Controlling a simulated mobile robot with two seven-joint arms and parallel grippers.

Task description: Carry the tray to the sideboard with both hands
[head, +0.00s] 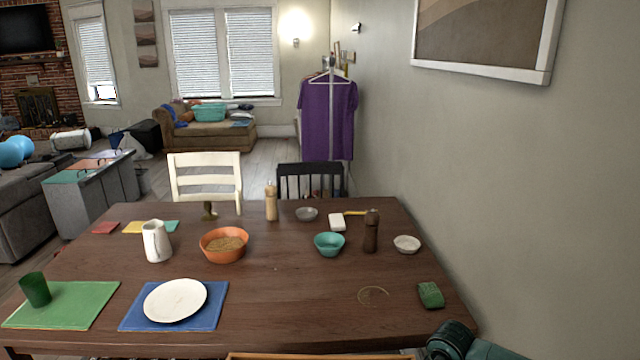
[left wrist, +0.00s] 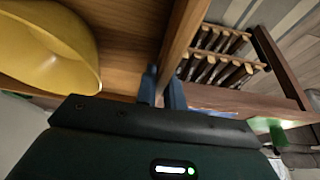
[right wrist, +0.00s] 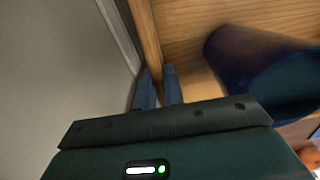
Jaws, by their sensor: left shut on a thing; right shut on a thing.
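The wooden tray shows only as a thin strip of rim (head: 320,356) at the bottom edge of the head view. My left gripper (left wrist: 160,85) is shut on the tray's wall (left wrist: 182,35) in the left wrist view; a yellow bowl (left wrist: 60,45) sits inside beside it. My right gripper (right wrist: 160,88) is shut on the tray's wall (right wrist: 146,35) in the right wrist view; a dark blue, cup-like vessel (right wrist: 255,65) lies or stands inside, I cannot tell which. Most of the tray is hidden from the head view. I cannot make out the sideboard with certainty.
A dining table (head: 290,290) with several dishes stands straight ahead. A wall (head: 540,170) runs close along the right. A white chair (head: 205,178) and a black chair (head: 310,180) stand beyond the table. A slatted wooden rack (left wrist: 220,55) shows outside the tray in the left wrist view.

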